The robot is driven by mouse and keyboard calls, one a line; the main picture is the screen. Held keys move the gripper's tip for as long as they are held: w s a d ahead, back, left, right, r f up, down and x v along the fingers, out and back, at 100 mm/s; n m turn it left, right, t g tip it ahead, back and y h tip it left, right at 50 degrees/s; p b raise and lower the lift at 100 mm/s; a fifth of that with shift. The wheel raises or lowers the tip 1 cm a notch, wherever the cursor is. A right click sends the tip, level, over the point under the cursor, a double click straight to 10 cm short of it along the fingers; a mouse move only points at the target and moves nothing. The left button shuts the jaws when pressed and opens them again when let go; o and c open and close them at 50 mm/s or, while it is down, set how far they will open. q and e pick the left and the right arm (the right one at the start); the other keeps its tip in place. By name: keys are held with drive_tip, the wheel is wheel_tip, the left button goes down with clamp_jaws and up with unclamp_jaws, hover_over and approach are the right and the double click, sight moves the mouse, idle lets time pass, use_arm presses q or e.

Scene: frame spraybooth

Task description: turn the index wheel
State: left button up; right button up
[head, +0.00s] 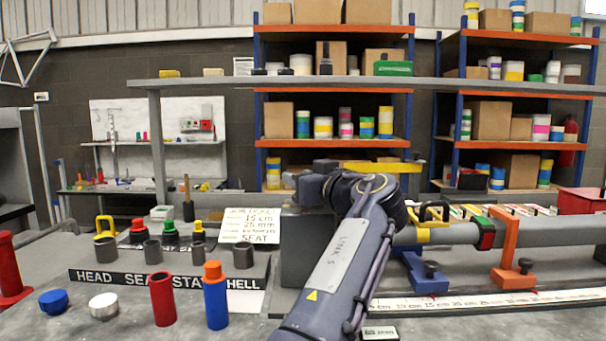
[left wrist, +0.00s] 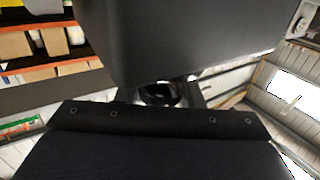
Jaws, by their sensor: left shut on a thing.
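My left arm reaches up from the bottom middle of the head view and bends left at its wrist. My left gripper (head: 312,187) is at the top left of the grey block (head: 300,255), partly hidden by my own arm. In the left wrist view the gripper (left wrist: 160,95) is shut on a dark, rounded part, which I take to be the index wheel (left wrist: 160,93). Only a small piece of it shows between the dark surfaces above and below, so its markings and angle are hidden. My right gripper is not in view.
A long grey tube (head: 450,234) runs right from the block over an orange clamp (head: 512,255). A white sign (head: 250,226), a red cylinder (head: 162,299) and a blue cylinder (head: 215,302) stand left of my arm. A grey rail (head: 200,83) crosses behind.

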use_arm(q)
drive_tip(key=o, duration=1)
drive_tip(key=b+v, duration=0.1)
drive_tip(key=v, duration=0.6)
drive_tip(key=shift+s+d, duration=0.25)
drive_tip(key=shift+s, duration=0.05)
drive_tip(key=shift+c, duration=0.3)
